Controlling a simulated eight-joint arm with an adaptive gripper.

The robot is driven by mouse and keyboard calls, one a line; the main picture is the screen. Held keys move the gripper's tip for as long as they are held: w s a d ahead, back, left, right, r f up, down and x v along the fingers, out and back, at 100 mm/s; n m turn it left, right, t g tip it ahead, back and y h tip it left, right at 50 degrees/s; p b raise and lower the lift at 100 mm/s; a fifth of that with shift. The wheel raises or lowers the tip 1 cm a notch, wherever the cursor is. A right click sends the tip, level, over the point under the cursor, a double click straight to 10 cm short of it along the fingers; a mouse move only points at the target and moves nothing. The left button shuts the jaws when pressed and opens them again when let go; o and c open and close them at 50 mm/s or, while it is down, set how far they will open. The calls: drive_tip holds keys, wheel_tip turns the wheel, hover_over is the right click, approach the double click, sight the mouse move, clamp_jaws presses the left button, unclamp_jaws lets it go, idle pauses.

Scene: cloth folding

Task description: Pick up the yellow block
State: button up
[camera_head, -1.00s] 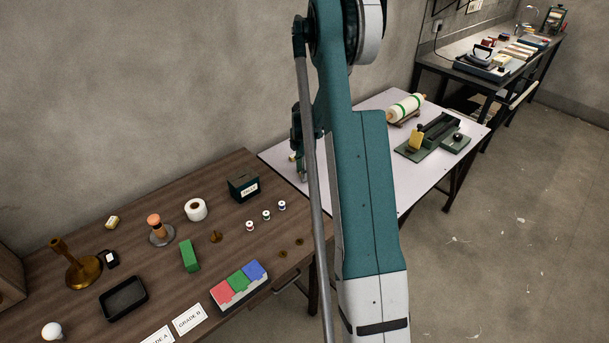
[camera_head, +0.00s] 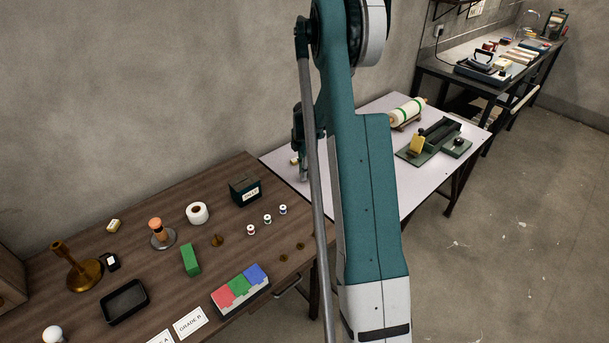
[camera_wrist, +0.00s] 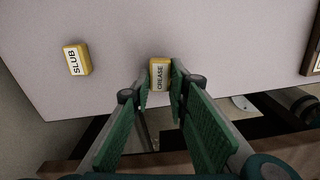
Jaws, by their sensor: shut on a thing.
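A yellow block with a white label reading GREASE (camera_wrist: 160,64) is between my fingertips in the wrist view. My gripper (camera_wrist: 160,86) has green pads and is shut on this block at the pale table top (camera_wrist: 115,25). I cannot tell whether the block touches the table. A second yellow block, labelled SLUB (camera_wrist: 77,60), lies to the left, apart from the fingers. In the head view my gripper (camera_head: 303,176) is low over the pale table, partly behind my arm. A small yellowish block (camera_head: 293,161) shows beside it; the held block cannot be made out there.
A green-banded roll (camera_head: 408,111) and a green device (camera_head: 434,142) stand on the pale table's right part. The brown table (camera_head: 75,240) at left holds a green block (camera_head: 190,259), a black tray (camera_head: 124,301), a dark box (camera_head: 245,190) and several small items.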

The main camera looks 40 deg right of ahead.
wheel_tip(320, 180, up, 8)
drive_tip(key=shift+r+p, duration=0.2)
drive_tip(key=shift+p, duration=0.45)
drive_tip(key=shift+a, duration=0.1)
idle(0.5)
drive_tip(key=shift+n, duration=0.6)
drive_tip(key=w+a+r, duration=0.1)
drive_tip(key=w+a, duration=0.3)
drive_tip(key=a, duration=0.4)
drive_tip(key=w+a+r+p, duration=0.1)
drive_tip(key=w+a, duration=0.3)
drive_tip(key=a, duration=0.5)
drive_tip(key=w+a+r+p, duration=0.1)
drive_tip(key=w+a, duration=0.3)
drive_tip(key=a, duration=0.5)
drive_tip(key=shift+w+r, duration=0.2)
drive_tip(key=shift+r, duration=0.45)
drive_tip(key=w+a+r+p, duration=0.1)
drive_tip(key=w+a+r, duration=0.15)
drive_tip(key=a, duration=1.05)
drive_tip(key=r+n, duration=0.1)
hover_over(173, 205)
drive_tip(key=shift+s+r+p, duration=0.1)
drive_tip(key=shift+r+p, duration=0.1)
drive_tip(key=shift+p, duration=0.25)
drive_tip(key=shift+f+b, duration=0.35)
drive_tip(key=shift+f, duration=2.75)
